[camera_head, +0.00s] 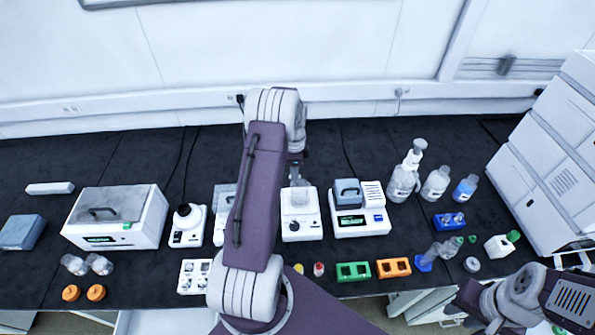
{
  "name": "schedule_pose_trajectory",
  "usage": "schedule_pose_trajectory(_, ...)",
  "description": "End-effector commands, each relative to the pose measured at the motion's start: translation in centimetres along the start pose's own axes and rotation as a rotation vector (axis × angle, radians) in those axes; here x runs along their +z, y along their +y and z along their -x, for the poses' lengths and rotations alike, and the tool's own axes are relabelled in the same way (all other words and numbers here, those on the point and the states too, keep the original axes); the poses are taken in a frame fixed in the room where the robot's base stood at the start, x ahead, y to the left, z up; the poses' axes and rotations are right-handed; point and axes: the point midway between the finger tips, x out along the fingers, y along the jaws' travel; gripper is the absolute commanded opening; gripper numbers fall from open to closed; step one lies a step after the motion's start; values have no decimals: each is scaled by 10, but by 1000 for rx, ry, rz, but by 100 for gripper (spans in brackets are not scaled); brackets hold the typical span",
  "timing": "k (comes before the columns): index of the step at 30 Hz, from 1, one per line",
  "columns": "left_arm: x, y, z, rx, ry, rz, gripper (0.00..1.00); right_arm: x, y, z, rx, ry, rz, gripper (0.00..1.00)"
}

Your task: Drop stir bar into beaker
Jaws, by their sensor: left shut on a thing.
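A clear glass beaker (299,192) stands on a white stirrer plate (301,225) with a round knob, in the middle of the bench. My left arm rises in front and bends down behind its own purple link. My left gripper (296,170) points down just above the beaker, partly hidden by the arm. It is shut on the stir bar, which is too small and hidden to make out. My right arm shows at the lower right, but its gripper fingers are not in view.
A white lidded bath (117,217) stands left, and a white device with a blue-grey lid (359,208) stands right of the stirrer. Green (353,271) and orange (393,267) racks lie in front. Bottles (437,183) stand at back right. My left arm hides the middle.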

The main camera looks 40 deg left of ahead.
Motion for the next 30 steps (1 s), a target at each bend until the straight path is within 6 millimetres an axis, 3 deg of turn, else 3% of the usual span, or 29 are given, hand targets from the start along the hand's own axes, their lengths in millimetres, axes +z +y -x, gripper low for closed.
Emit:
schedule_pose_trajectory(10,0,1,-51,0,0,1,0,4,1,-43,0,0,0,32)
schedule_pose_trajectory(20,0,1,-55,0,0,1,0,4,1,-44,0,0,0,32)
schedule_pose_trajectory(21,0,1,-55,0,0,1,23,4,1,-44,0,0,0,32)
schedule_pose_trajectory(23,0,1,-55,0,0,1,37,4,1,-44,0,0,0,32)
schedule_pose_trajectory(30,0,1,-55,0,0,1,37,4,1,-44,0,0,0,32)
